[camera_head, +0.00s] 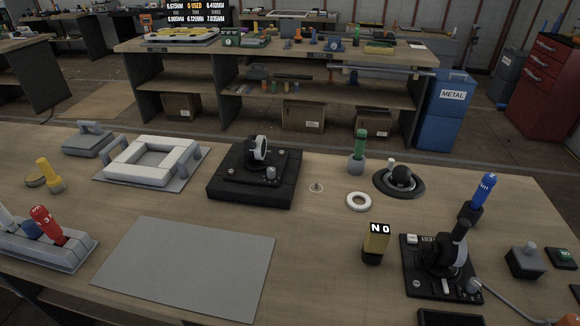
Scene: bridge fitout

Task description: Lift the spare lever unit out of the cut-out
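A black lever unit with a silver-rimmed lever head (259,149) and a small knob sits in a thick black block (232,192) at the middle of the bench. Its plate lies about level with the block's top; the cut-out's edges are hard to make out. A second black lever unit (441,254), with a tilted lever and a cable, stands at the right front. I cannot tell from labels which one is the spare. Neither of my grippers shows in the head view.
A pale frame with a square opening (137,153) lies left of the block. A grey sheet (186,267) covers the left front.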

